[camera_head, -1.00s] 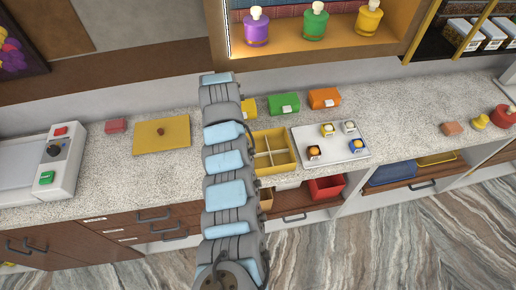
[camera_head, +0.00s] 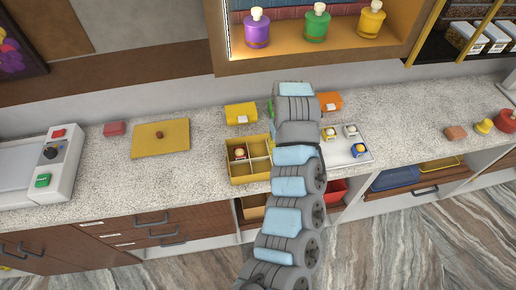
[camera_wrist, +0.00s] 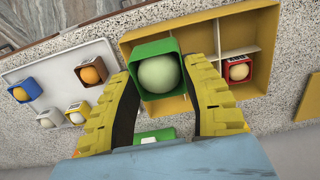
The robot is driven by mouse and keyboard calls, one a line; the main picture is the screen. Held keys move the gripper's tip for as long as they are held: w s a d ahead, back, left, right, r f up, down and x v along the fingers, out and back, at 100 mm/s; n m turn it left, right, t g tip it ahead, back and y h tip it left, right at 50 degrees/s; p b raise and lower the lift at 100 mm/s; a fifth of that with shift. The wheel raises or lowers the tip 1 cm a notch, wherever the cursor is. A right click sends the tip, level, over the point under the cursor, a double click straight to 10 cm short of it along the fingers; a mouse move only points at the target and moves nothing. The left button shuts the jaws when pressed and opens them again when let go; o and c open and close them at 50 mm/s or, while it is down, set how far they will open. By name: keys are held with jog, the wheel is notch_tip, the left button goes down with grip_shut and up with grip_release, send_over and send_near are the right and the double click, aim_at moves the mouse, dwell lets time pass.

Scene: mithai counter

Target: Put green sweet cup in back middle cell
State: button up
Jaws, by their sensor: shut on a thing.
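The green sweet cup (camera_wrist: 158,75), with a pale round sweet, is between the two yellow fingers of my gripper (camera_wrist: 160,72) in the wrist view. The gripper is shut on it. The yellow divided box (camera_wrist: 205,112) lies beneath; the cup overlaps its back side, and I cannot tell its height. A red cup (camera_wrist: 238,70) sits in the box's back left cell as the head view has it; that view shows it too (camera_head: 240,153). In the head view my arm hides the gripper, the green cup and the right part of the box (camera_head: 250,180).
A white tray (camera_wrist: 55,85) with several sweet cups stands right of the box in the head view. Yellow (camera_head: 240,113) and orange (camera_head: 329,101) cartons stand behind, with a green carton (camera_wrist: 155,136) between.

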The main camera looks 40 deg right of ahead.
jog(key=shift+w+f, duration=0.65)
jog(key=shift+w, duration=1)
jog(key=b, duration=0.8)
send_over(258, 151)
jog(key=shift+s+f, duration=0.15)
jog(key=shift+f, duration=1.7)
jog(key=shift+s+f, duration=0.1)
jog(key=shift+f, duration=1.75)
jog(key=shift+w, duration=0.1)
jog(key=shift+w+a+f, duration=0.1)
jog(key=shift+f, duration=0.1)
jog(key=shift+f+b, duration=0.4)
jog(key=shift+f, duration=1.2)
jog(key=shift+f, duration=0.1)
jog(key=o, duration=0.7)
jog(key=shift+o, duration=0.6)
